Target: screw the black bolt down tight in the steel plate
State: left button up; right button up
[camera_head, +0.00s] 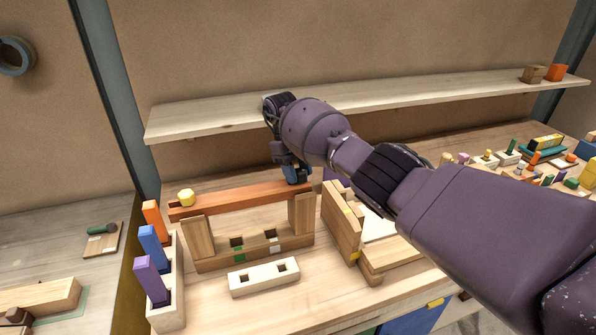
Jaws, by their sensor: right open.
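I cannot make out a black bolt or a steel plate in the head view; my right arm may hide them. My right gripper (296,176) is open and points down at the right end of a long reddish-brown bar (235,200). Its fingers are small and partly hidden by my own wrist, and I cannot tell whether they touch the bar. My left gripper is not in view.
A rack (168,310) with orange, blue and purple pegs stands at the left. A pale slotted block (264,277) lies in front, and upright wooden boards (342,228) stand to the right. A shelf (210,117) runs behind. Several small coloured parts crowd the far right.

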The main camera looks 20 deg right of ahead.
jog(key=shift+o, duration=0.7)
jog(key=v, duration=0.6)
jog(key=shift+a+r, duration=0.2)
jog(key=shift+w+r, duration=0.15)
jog(key=shift+r, duration=0.35)
